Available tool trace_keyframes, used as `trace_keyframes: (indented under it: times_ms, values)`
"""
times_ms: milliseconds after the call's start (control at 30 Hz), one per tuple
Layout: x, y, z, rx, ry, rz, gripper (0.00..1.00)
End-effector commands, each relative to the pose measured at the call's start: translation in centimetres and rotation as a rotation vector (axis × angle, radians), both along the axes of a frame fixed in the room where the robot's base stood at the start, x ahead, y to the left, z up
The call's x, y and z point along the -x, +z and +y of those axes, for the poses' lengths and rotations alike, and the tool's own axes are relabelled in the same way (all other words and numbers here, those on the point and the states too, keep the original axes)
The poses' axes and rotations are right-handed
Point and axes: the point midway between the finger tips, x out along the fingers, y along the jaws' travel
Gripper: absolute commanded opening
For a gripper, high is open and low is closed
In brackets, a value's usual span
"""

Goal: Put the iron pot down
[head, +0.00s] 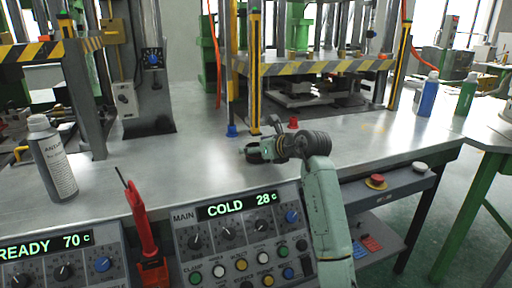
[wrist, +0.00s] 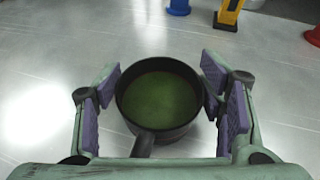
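The iron pot (wrist: 160,133) is a dark round pot with green inside, seen from above in the wrist view. Its handle points toward my wrist. In the head view the pot (head: 254,157) is a small dark shape at the end of my gripper (head: 266,149), over the middle of the metal table (head: 190,165). The pot looks upright and low. I cannot tell whether its base touches the table.
A blue cone-like piece (head: 232,131) and a red one (head: 293,122) stand behind the pot, near a yellow post (head: 254,70). A spray can (head: 53,160) stands at left. Control panels (head: 240,240) line the front. Bare table lies left of the pot.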

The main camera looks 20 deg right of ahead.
Motion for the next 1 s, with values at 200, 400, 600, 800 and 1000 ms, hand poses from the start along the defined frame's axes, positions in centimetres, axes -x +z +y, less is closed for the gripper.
trace_keyframes:
  times_ms: [200, 400, 600, 800, 1000]
  values:
    - [0.0, 0.0, 0.0, 0.0, 0.0, 0.0, 0.77]
    - [0.0, 0.0, 0.0, 0.0, 0.0, 0.0, 0.77]
    - [0.8, 0.6, -0.4, 0.001, -0.001, -0.001, 0.77]
    - [4.3, 2.1, -1.5, 0.003, -0.003, -0.003, 0.77]
    - [8.0, 3.7, -2.5, 0.003, -0.002, -0.002, 0.77]
